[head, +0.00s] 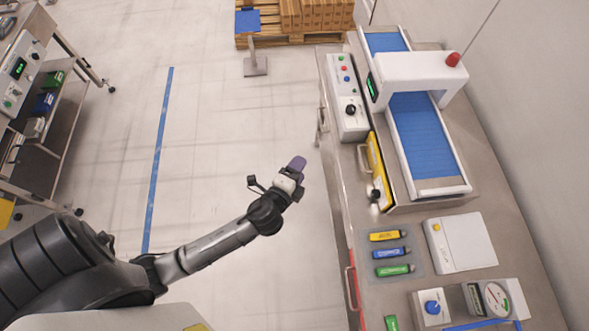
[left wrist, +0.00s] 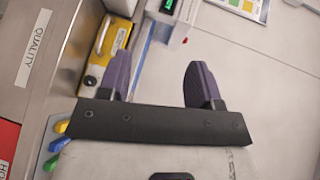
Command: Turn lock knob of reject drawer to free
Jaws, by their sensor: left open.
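The reject drawer (head: 380,172) has a yellow front on the left side of the conveyor machine, with a handle on it. Its black lock knob (head: 376,194) sits at the near end of that front. In the left wrist view the yellow drawer front (left wrist: 99,66) is at the upper left, with the dark knob (left wrist: 90,81) below the handle. My left gripper (head: 298,164) is over the floor, left of the bench and apart from the drawer. Its purple fingers (left wrist: 158,60) are open with nothing between them. My right gripper is not in view.
The conveyor (head: 424,135) with its white arch stands on the steel bench. A control box (head: 346,95) is beyond the drawer. Yellow, blue and green tags (head: 387,253) lie nearer. A bench handle (head: 351,288) juts out at the lower left edge. Floor around my gripper is clear.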

